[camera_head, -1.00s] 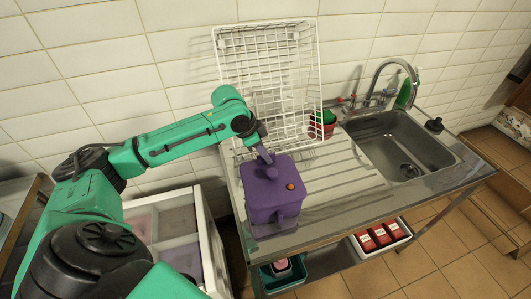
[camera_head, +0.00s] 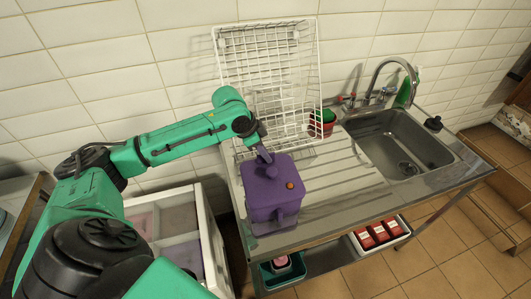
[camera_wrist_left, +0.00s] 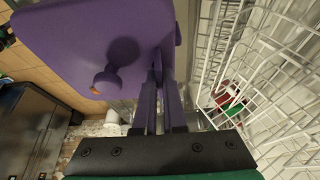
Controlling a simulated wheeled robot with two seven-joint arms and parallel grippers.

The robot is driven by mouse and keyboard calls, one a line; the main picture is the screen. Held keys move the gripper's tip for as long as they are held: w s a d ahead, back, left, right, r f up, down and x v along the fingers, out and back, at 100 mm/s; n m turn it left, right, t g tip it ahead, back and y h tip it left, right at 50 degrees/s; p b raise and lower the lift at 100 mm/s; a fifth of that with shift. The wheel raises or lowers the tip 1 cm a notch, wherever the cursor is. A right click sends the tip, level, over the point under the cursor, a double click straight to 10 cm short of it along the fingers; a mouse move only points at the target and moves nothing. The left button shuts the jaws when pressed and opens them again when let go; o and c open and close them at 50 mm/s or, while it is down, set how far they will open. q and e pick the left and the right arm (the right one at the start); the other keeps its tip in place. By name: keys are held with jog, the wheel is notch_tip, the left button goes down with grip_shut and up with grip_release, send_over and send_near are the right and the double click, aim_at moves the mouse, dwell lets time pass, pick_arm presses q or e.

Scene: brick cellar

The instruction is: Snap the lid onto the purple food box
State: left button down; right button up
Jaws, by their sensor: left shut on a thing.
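The purple food box (camera_head: 262,206) stands on the steel drainboard near its front left corner. A purple lid (camera_head: 270,184) covers its top, with a raised knob and a small orange spot. The lid also fills the upper left of the left wrist view (camera_wrist_left: 75,35). My left gripper (camera_head: 264,154) is at the back edge of the lid. In the left wrist view its two fingers (camera_wrist_left: 159,95) are shut on a purple part at the lid's edge. A purple piece (camera_head: 284,217) stands against the box's front. I cannot tell whether the rim is fully seated. My right gripper is not in view.
A white wire rack (camera_head: 270,70) stands against the tiled wall close behind the gripper. A sink with a tap (camera_head: 410,68) is at the right. A red and green item (camera_head: 322,122) sits by the rack. The drainboard (camera_head: 345,185) right of the box is clear.

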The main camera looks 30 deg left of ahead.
pick_arm(q)
jog(key=shift+c, duration=2.2)
grip_release()
notch_tip(320, 180, up, 7)
jog(key=p, duration=0.8)
grip_shut()
jog(key=shift+f, duration=0.15)
